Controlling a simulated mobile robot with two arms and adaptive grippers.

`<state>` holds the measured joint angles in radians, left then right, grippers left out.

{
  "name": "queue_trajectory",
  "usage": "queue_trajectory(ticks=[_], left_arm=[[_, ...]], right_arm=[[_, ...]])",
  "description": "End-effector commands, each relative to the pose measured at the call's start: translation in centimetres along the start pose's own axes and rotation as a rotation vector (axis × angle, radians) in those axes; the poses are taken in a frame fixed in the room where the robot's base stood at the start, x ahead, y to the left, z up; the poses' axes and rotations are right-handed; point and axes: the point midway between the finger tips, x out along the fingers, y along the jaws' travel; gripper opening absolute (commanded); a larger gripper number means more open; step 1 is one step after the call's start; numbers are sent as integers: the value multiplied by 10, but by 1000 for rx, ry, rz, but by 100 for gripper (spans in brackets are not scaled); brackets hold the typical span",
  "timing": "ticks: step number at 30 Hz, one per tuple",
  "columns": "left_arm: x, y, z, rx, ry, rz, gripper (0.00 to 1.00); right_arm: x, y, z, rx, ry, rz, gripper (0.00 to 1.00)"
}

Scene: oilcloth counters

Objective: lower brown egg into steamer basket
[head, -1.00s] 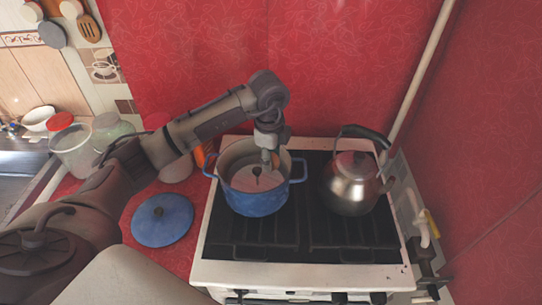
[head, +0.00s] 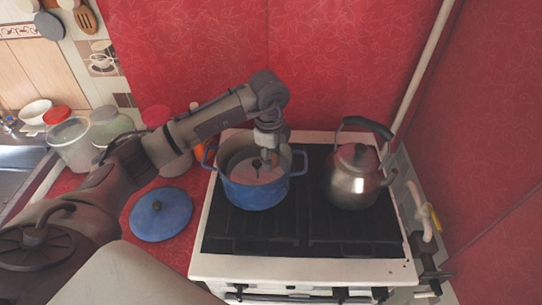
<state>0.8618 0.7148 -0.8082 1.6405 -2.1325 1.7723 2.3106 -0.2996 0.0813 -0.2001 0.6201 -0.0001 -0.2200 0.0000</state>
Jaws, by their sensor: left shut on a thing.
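The steamer basket (head: 245,174) is a pale grey disc inside the blue pot (head: 252,194) on the stove, with a dark knob-like centre post showing near its middle. My left gripper (head: 268,160) comes down from above into the right half of the pot, over the basket. It is shut on the brown egg, which is too small and too covered by the fingers to make out. I cannot tell whether the egg touches the basket. My right gripper is not in view.
A steel kettle (head: 353,180) with a dark handle stands on the stove (head: 255,269) right of the pot. A blue lid (head: 161,214) lies on the red counter to the left. Jars (head: 72,143) stand at the back left. A red wall (head: 335,60) closes off the back.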

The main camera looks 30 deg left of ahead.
Motion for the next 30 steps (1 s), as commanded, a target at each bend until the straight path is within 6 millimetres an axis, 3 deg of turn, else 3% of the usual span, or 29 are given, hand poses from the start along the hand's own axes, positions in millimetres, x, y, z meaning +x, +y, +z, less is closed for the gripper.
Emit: queue_trajectory(ticks=[30], left_arm=[[15, 1, 0, 0, 1, 0, 30]], right_arm=[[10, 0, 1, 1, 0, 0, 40]])
